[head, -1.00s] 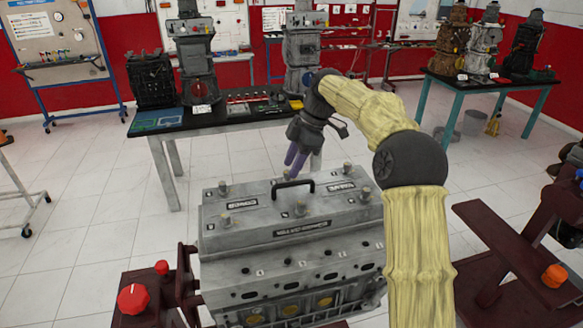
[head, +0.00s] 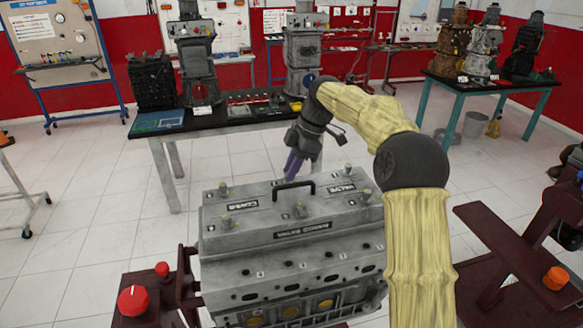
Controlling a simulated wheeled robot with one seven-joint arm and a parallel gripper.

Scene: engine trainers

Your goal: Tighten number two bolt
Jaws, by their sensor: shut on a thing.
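The grey valve cover (head: 330,212) lies on the engine block (head: 250,275), with several bolts standing on its top. Bolts show at back left (head: 222,189), front left (head: 225,221), front middle (head: 298,208), back right (head: 347,170) and front right (head: 365,195). My gripper (head: 291,174), with purple fingers, points down at the middle of the cover's back edge, just behind the black handle (head: 293,187). It is shut on the back middle bolt, which the fingers and handle hide. I cannot read which bolt is number two.
A maroon stand with red knobs (head: 134,300) is at the front left. A maroon frame with an orange knob (head: 556,278) is at the right. A black-topped table (head: 205,122) with engine models stands behind. The floor between is clear.

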